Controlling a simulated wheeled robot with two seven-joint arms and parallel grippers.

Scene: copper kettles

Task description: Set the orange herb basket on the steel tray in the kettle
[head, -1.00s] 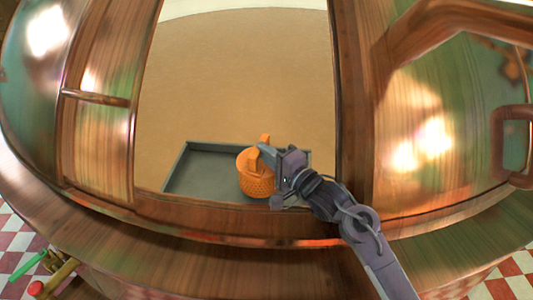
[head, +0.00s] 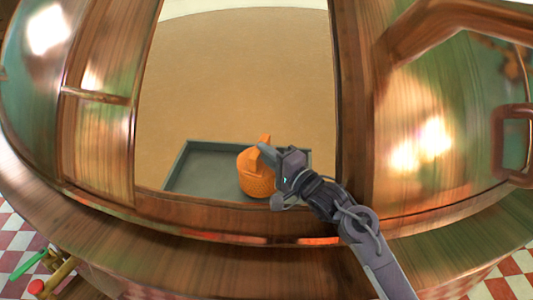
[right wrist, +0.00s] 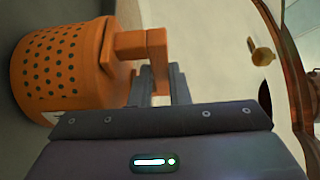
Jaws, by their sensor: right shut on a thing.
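The orange herb basket (head: 257,178), with dark holes in its side, is at the right half of the steel tray (head: 208,166) inside the kettle (head: 102,215) opening. My right gripper (head: 263,150) reaches in from the lower right and is shut on the basket's handle. In the right wrist view the basket (right wrist: 62,68) is at the left, its handle (right wrist: 150,52) between the fingers (right wrist: 160,85). Whether the basket's bottom touches the tray cannot be told. My left gripper is not in view.
The opening has a wooden sill (head: 215,214) in front and copper frames at both sides. The tray's left half is empty. A copper door with a handle (head: 513,145) is at the right.

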